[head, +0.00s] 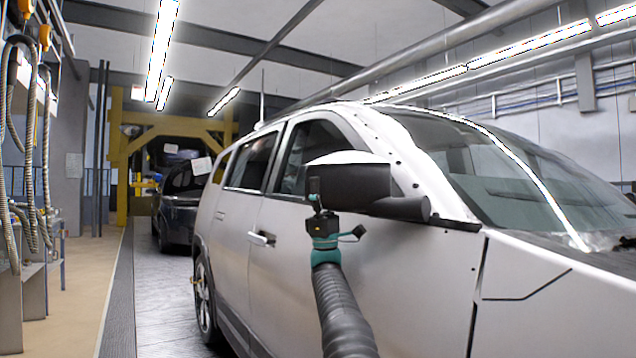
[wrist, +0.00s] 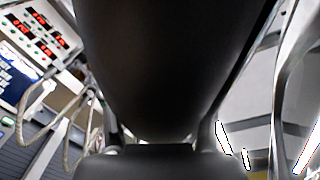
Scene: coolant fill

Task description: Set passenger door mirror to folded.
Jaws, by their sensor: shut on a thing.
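The passenger door mirror (head: 357,182) has a white top cap and a dark housing. It stands out from the front door of the silver car (head: 400,262) on a dark arm, so it looks unfolded. My gripper (head: 316,196) is at the outer left end of the mirror housing, shut on it. In the wrist view the dark mirror housing (wrist: 180,60) fills the middle of the picture. My fingertips are mostly hidden by the mirror there.
The car's door handle (head: 262,239) is left of my gripper. A dark car (head: 183,195) stands behind, by a yellow frame (head: 119,165). Hoses (head: 38,180) hang at the far left. The floor (head: 85,290) left of the car is clear.

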